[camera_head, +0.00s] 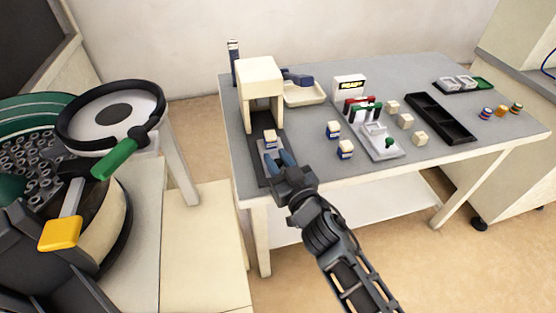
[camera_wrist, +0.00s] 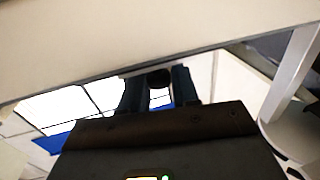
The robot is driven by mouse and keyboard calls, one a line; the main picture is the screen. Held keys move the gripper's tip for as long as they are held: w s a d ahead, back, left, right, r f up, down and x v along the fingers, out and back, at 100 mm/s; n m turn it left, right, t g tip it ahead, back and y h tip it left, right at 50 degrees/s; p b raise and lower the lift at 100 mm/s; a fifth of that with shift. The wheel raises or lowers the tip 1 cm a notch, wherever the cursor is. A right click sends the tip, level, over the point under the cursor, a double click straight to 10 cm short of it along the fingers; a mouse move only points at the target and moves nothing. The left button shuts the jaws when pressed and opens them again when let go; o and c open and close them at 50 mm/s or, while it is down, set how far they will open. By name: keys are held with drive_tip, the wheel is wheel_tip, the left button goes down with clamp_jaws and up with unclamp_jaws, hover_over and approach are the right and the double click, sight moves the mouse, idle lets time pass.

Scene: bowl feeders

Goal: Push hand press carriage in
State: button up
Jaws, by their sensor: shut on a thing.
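The hand press (camera_head: 260,82) is a cream frame at the left end of the grey table. Its dark carriage track (camera_head: 262,172) runs from under the frame toward the table's front edge. A small cream block with a dark band (camera_head: 270,138) sits on the carriage, in front of the press opening. My gripper (camera_head: 282,160) is at the front part of the carriage, right beside the block. In the wrist view my gripper (camera_wrist: 158,92) has a dark round knob (camera_wrist: 159,78) between its fingers and is shut on it. My fingers hide the knob in the head view.
Two banded blocks (camera_head: 346,149) stand right of my gripper. Further right are a grey fixture (camera_head: 384,150) with a green knob, several cream cubes (camera_head: 405,121) and a black tray (camera_head: 462,136). A cream tray (camera_head: 306,97) lies behind. A bowl feeder (camera_head: 110,112) stands left.

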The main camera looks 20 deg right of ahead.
sight(275, 151)
clamp_jaws()
drive_tip(key=shift+w+d, duration=0.2)
drive_tip(key=shift+w, duration=0.7)
drive_tip(key=shift+w+d, duration=0.15)
drive_tip(key=shift+w, duration=0.7)
drive_tip(key=o, duration=0.9)
unclamp_jaws()
drive_tip(key=shift+s, duration=0.15)
drive_tip(key=shift+s+p, duration=0.35)
drive_tip(key=shift+s, duration=3.45)
drive_tip(key=shift+o, duration=0.2)
